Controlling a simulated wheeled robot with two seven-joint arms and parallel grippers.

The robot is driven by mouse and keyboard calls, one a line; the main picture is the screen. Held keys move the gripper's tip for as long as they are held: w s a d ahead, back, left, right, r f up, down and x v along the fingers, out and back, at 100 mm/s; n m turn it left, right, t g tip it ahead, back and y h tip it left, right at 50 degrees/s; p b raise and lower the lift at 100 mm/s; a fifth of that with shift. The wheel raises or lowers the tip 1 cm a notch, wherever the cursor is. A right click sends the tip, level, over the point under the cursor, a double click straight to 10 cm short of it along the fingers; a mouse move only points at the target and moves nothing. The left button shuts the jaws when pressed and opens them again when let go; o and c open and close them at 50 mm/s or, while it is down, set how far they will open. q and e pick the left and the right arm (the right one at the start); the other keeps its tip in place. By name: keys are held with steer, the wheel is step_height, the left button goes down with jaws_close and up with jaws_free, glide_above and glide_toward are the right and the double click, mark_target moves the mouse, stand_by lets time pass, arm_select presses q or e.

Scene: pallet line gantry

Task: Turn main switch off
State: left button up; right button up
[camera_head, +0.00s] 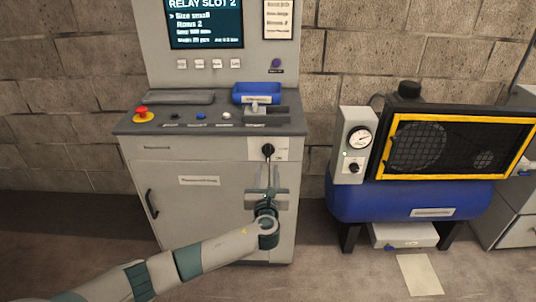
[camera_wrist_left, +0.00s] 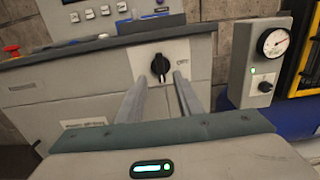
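The main switch (camera_head: 267,150) is a black rotary knob on a pale plate at the upper right of the grey cabinet's front. My left gripper (camera_head: 266,185) is just below the switch in the head view. In the left wrist view my left gripper (camera_wrist_left: 158,84) is open, its two fingers apart on either side of the knob's line and nothing between them. Whether the fingertips reach the knob's depth is unclear. My right gripper is not in view.
The cabinet top (camera_head: 185,125) carries a red emergency button (camera_head: 142,113), small buttons and a blue tray (camera_head: 256,93). A lit screen (camera_head: 205,23) stands above. To the right is a blue compressor (camera_head: 412,200) with a gauge box (camera_head: 354,145) and its own black knob.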

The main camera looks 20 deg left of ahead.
mark_target(268, 152)
arm_select(q)
steer(key=x, duration=1)
steer(key=shift+w, duration=0.1)
steer(key=shift+f, duration=0.1)
jaws_close()
